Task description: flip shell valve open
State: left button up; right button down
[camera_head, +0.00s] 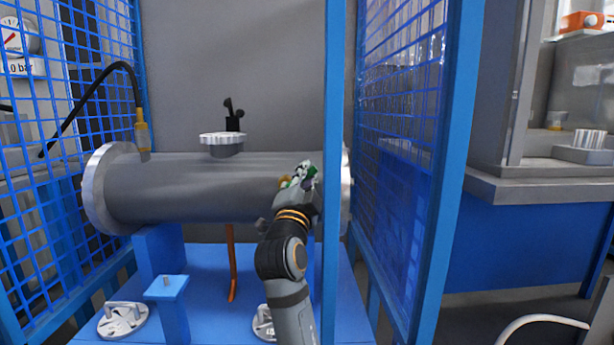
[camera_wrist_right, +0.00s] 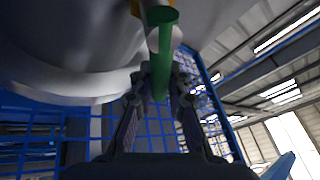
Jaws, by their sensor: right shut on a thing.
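The grey flanged shell (camera_head: 200,185) lies horizontally on blue supports. Its valve has a green handle (camera_head: 311,170), which shows small at the right part of the shell. A brass-coloured valve part (camera_head: 285,182) shows beside it. In the right wrist view the green handle (camera_wrist_right: 160,45) runs down from the top between my fingers. My right gripper (camera_head: 304,182) is at the handle, and its fingers (camera_wrist_right: 158,88) are shut on it. The gripper and wrist partly hide the valve in the head view. My left gripper is not in view.
Blue mesh panels (camera_head: 400,160) and a blue post (camera_head: 335,120) stand close right of my right arm. Another mesh panel (camera_head: 50,130) is at left. A black hose (camera_head: 100,78) with a brass end hangs by the left flange (camera_head: 97,190). A top flange (camera_head: 223,138) sticks up.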

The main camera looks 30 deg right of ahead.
jog(key=c, duration=1.3)
grip_release()
notch_tip(320, 180, up, 10)
